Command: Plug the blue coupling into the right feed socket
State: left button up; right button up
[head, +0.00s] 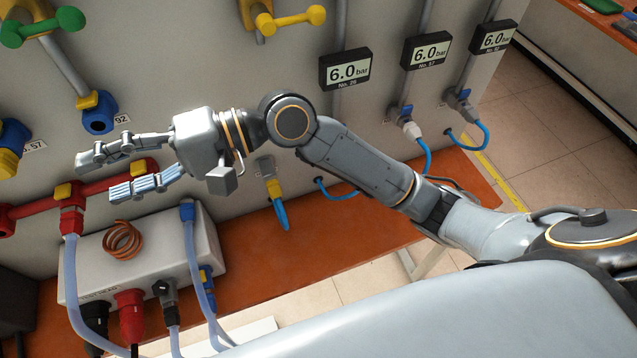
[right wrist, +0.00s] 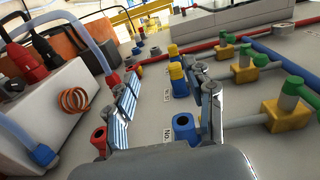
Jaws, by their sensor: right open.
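The blue coupling (head: 187,211) is on the end of a clear hose, by the back edge of the white heater box. It also shows at the lower left in the right wrist view (right wrist: 43,155). Whether it is seated in anything, I cannot tell. A blue socket (head: 99,119) marked 92 is on the wall, up and left of the coupling. A blue socket (right wrist: 184,126) shows between my fingers in the right wrist view. My right gripper (head: 103,176) is open and empty, in front of the wall, left of and above the coupling. My left gripper is out of view.
A red pipe (head: 110,184) runs behind my fingers, with a red coupling (head: 72,218) and hose on it. The heater box (head: 150,255) carries a copper coil (head: 123,240) and several plugs. Pressure displays (head: 345,70) and blue hoses are on the wall at right.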

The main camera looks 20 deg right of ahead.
jog(key=s+d+f+n+g+h, duration=0.1)
jog(key=d+f+h, duration=0.3)
jog(key=f, duration=0.4)
jog(key=d+f+h+b, duration=0.1)
jog(key=d+f+h, duration=0.4)
jog(key=d, duration=0.6)
jog(key=d+f+h+b, duration=0.1)
jog(key=d+f+h, duration=0.4)
jog(key=d, duration=0.5)
jog(key=shift+s+d+f+t+h, duration=0.2)
jog(key=shift+d+f+t+h, duration=0.15)
jog(key=shift+h, duration=0.75)
jog(key=shift+r, duration=0.1)
